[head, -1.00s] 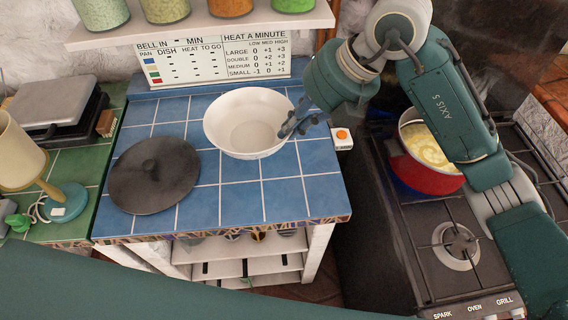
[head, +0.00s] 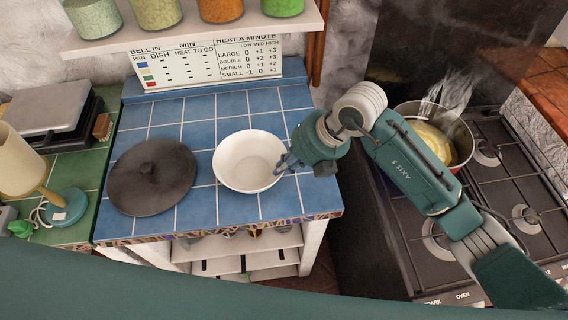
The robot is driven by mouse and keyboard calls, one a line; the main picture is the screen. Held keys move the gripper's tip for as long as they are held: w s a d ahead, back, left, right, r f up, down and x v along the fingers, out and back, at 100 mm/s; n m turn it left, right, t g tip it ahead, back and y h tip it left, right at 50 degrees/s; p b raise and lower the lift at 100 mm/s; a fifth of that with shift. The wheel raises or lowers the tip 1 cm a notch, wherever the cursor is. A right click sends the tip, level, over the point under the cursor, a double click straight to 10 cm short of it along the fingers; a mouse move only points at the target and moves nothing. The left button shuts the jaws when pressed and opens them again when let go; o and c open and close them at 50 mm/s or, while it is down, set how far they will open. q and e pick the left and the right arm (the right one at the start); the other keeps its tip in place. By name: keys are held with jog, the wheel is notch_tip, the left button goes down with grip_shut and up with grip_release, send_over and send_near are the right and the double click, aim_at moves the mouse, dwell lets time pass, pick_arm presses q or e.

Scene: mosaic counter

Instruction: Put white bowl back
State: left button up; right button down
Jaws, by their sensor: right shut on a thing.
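The white bowl (head: 246,162) is upright over the blue tiled counter (head: 190,122), to the right of the dark round lid (head: 152,176). My right gripper (head: 284,164) is shut on the bowl's right rim, its arm reaching in from the right. I cannot tell for sure whether the bowl's base touches the tiles or hangs just above them. My left gripper is not in view.
A red pot (head: 437,138) with yellow contents steams on the stove (head: 470,225) at the right, behind my right arm. Above the back of the counter is a shelf with jars (head: 221,6). A lamp (head: 64,205) stands at the left. Tiles behind the bowl are clear.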

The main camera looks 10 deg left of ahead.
jog(key=c, duration=1.9)
grip_release()
jog(key=b+v, duration=0.2)
jog(key=v, duration=1)
jog(key=shift+w, duration=0.1)
